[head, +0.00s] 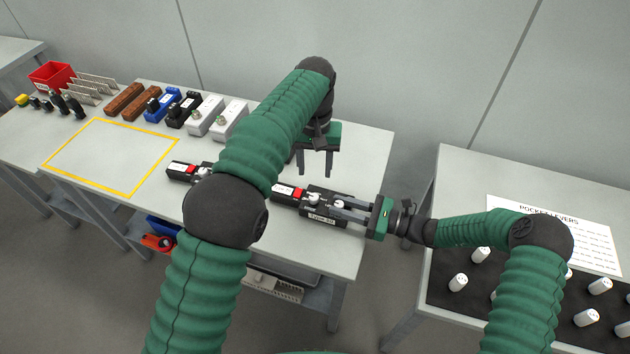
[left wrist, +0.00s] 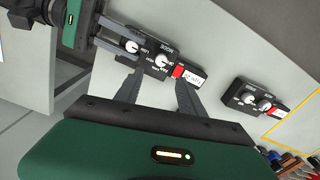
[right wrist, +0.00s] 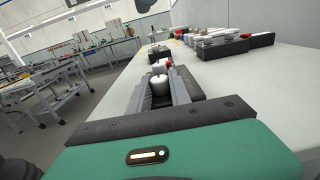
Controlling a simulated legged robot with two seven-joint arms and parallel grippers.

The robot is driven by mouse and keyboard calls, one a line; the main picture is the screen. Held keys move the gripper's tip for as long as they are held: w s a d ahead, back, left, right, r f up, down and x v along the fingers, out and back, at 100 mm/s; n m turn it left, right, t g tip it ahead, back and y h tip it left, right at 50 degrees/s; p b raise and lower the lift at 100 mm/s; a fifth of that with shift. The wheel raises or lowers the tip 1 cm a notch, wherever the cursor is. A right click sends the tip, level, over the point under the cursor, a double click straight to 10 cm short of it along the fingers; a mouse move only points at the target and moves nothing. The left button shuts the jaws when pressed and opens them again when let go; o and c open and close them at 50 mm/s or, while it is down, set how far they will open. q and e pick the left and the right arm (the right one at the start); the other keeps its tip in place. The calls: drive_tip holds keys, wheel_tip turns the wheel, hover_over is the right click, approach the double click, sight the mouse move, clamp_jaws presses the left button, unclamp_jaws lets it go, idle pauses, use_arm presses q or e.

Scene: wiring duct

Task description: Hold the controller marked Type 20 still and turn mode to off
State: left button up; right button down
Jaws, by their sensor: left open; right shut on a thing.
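The Type 20 controller (head: 322,220) is a black box with a red part and white knobs, lying near the bench's front right. The left wrist view shows the MODE lettering beside its middle knob (left wrist: 163,61). My right gripper (head: 339,206) is shut on the controller, its fingers on either side of the white knob at the right end; that knob (right wrist: 158,84) shows between them in the right wrist view. My left gripper (head: 315,172) is open and empty, pointing down just behind and above the controller. The exact finger contact is hard to see.
A similar black device (left wrist: 252,98) lies farther left, partly behind my left arm. White, black, blue and brown units line the bench's back. A yellow outlined area (head: 110,155) is empty. A side table (head: 460,170) with white knobs and a printed sheet stands right.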

use_arm(q)
drive_tip(key=shift+r, duration=0.6)
use_arm(e)
drive_tip(key=c, duration=1.1)
unclamp_jaws()
drive_tip(key=shift+d, duration=0.1)
